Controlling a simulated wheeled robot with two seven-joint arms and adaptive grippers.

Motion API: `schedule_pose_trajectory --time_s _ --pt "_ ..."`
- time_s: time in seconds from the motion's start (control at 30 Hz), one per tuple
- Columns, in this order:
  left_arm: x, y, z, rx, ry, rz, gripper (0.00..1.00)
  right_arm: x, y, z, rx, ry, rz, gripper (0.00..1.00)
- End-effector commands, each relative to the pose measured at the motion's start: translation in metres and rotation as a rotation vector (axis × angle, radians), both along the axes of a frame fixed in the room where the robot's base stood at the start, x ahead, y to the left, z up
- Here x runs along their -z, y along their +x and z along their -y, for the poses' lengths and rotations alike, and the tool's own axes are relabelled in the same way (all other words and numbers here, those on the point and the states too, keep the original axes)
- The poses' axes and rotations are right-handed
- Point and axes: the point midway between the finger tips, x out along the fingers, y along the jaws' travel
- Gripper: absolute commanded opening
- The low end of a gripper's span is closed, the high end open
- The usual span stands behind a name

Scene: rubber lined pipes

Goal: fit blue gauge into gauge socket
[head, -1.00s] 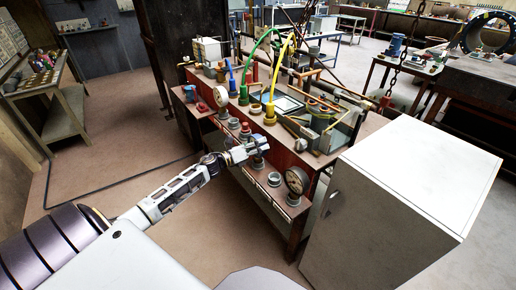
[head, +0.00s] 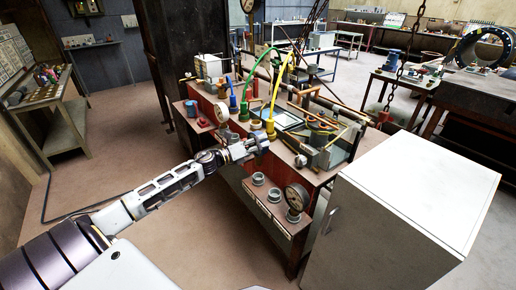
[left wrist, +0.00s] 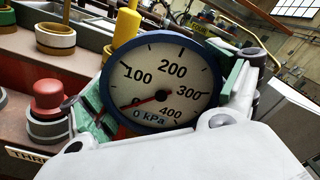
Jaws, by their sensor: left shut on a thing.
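The blue gauge, a white dial with a blue rim (left wrist: 157,80), fills the middle of the left wrist view. Its needle points near 0 kPa and its dial leans slightly. My left gripper (head: 258,146) is shut on it, with green pads at both sides of the rim. In the head view the gripper is above the bench's front edge, and the gauge is hardly readable there. Grey ring sockets stand on the lower front shelf, one (head: 258,179) left of another (head: 274,195). I cannot tell which is the gauge socket. The gauge's lower end is hidden. My right gripper is not in view.
A red knob (left wrist: 47,93) sits beside the held gauge in the left wrist view. A white cabinet (head: 415,190) stands right of the bench. Green and yellow hoses arch behind.

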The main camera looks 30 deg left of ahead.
Motion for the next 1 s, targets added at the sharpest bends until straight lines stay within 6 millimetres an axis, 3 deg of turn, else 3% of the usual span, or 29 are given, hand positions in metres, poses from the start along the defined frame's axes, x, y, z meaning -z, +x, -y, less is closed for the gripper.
schedule_pose_trajectory --time_s 0.4,0.77,1.0 --pt "-0.006 0.000 0.000 0.000 0.000 0.002 0.52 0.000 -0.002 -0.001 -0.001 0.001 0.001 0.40" --pt "-0.009 0.001 0.000 0.001 0.001 0.003 0.52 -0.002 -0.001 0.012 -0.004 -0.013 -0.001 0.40" --pt "-0.030 0.006 0.000 0.000 0.004 0.005 0.52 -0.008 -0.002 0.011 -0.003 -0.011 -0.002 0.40"
